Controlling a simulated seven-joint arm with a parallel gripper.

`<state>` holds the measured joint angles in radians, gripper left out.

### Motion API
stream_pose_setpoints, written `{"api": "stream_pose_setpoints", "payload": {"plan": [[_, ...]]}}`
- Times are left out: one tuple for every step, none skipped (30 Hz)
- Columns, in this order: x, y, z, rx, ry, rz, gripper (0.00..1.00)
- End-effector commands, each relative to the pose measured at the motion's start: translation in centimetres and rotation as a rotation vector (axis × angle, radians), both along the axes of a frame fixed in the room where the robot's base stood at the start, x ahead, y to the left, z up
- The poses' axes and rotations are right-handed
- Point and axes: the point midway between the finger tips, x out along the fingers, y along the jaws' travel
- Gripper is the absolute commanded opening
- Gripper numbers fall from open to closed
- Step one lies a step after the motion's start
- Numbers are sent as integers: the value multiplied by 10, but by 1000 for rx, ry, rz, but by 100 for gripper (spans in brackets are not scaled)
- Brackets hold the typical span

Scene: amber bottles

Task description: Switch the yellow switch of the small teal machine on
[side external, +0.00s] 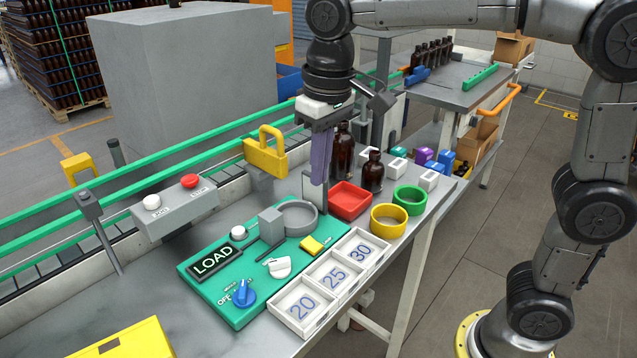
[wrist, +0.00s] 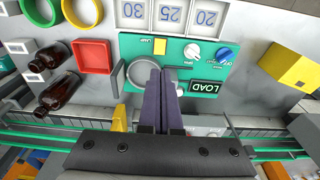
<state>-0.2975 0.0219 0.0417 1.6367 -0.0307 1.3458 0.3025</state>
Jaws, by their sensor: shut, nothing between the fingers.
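The small teal machine (side external: 215,297) lies flat on the grey table and also shows in the wrist view (wrist: 178,55). Its yellow switch (side external: 311,246) is near the right edge, beside the white number boxes; in the wrist view the switch (wrist: 160,46) is beyond my fingertips. I cannot tell its on or off position. My gripper (side external: 319,182) points down with its purple fingers shut and empty. It hangs above the back end of the machine, apart from the switch. In the wrist view the fingertips (wrist: 164,70) appear beside the grey ring (wrist: 139,73).
The machine also carries a blue knob (side external: 243,294), a white knob (side external: 279,267) and a LOAD display (side external: 213,261). A red tray (side external: 349,201), a yellow ring (side external: 388,221), a green ring (side external: 410,200) and brown bottles (side external: 373,173) stand behind it.

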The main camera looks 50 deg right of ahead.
Motion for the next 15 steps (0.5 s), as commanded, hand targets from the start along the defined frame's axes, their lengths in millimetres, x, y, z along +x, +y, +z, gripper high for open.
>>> {"api": "stream_pose_setpoints", "payload": {"plan": [[3,0,1,0,-8,0,0],[4,0,1,1,-14,0,0],[6,0,1,1,-20,0,0],[7,0,1,1,-25,0,0],[8,0,1,1,-28,0,0],[9,0,1,1,-32,0,0],[10,0,1,1,-36,0,0],[10,0,1,1,-36,0,0],[10,0,0,1,-38,0,0],[10,0,0,1,-39,0,0],[10,-1,0,1,-39,0,0],[9,-1,0,1,-39,-1,0],[9,-1,0,1,-40,-1,0],[9,-1,1,1,-40,-1,0],[9,-1,0,1,-40,-1,0]]}}
